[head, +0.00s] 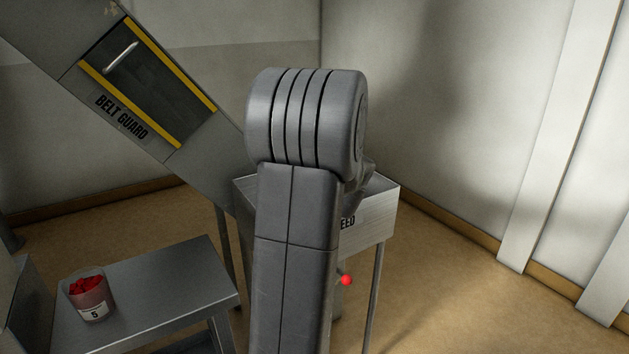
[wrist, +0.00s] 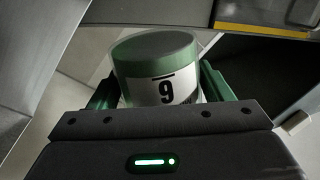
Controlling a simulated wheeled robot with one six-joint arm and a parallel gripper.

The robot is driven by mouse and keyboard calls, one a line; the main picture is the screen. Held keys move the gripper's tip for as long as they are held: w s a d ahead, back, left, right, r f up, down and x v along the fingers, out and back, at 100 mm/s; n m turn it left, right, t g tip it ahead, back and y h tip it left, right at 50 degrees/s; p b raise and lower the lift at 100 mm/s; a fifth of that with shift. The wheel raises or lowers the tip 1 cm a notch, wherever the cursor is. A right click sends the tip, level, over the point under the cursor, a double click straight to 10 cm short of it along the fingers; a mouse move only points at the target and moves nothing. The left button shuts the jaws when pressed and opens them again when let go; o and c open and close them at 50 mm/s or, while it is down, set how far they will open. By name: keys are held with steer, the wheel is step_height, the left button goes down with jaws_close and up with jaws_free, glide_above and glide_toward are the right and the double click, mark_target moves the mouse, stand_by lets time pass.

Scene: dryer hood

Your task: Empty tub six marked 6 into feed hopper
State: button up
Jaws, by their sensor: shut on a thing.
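In the wrist view my gripper (wrist: 160,95) is shut on a tub (wrist: 155,60), with a green finger on each side of it. The tub has a white label with a black mark like a 9 with a bar above it, which is an underlined 6 seen upside down. A flat greenish end of the tub faces up in that picture. Its contents are not visible. In the head view the feed hopper (head: 385,212) is a grey metal box on legs, its label partly hidden. My arm covers its left part and hides my gripper and the tub.
A second tub (head: 90,295), marked 5 and holding red pieces, stands on a metal table (head: 165,280) at lower left. A sloping chute with a belt guard (head: 150,80) rises to the left of the hopper. A red knob (head: 346,280) shows below the hopper. Floor at right is clear.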

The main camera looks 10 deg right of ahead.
steer(key=shift+w+d+f+m+t+h+p, duration=0.1)
steer(key=shift+f+m+t+h+p, duration=0.15)
steer(key=shift+m+p, duration=1.65)
steer(key=shift+s+d+f+m+t+h+p, duration=0.1)
steer(key=shift+d+f+m+t+h+p, duration=0.3)
steer(key=shift+p, duration=2.7)
steer(key=shift+w+a+f+m+t+y+p, duration=0.1)
steer(key=shift+a+f+m+p, duration=0.1)
steer(key=shift+m+p, duration=1.75)
steer(key=shift+d+f+n+h, duration=0.15)
steer(key=shift+d+n+h, duration=0.1)
steer(key=shift+n, duration=0.1)
steer(key=shift+w+d+f+m+b, duration=0.15)
steer(key=shift+d+m+b, duration=0.1)
steer(key=shift+m, duration=0.15)
steer(key=shift+w+d+f+m+b, duration=0.1)
steer(key=shift+d+m, duration=0.15)
steer(key=shift+m, duration=0.15)
steer(key=shift+w+d+r+m+t+h, duration=0.15)
steer(key=shift+r+m+h, duration=0.1)
steer(key=shift+m, duration=0.25)
steer(key=shift+s+d+r+m+t+h, duration=0.15)
steer(key=shift+r+m, duration=0.1)
steer(key=shift+m, duration=0.25)
steer(key=shift+w+f+b, duration=0.1)
steer(key=shift+w+b, duration=0.05)
steer(key=shift+b, duration=0.2)
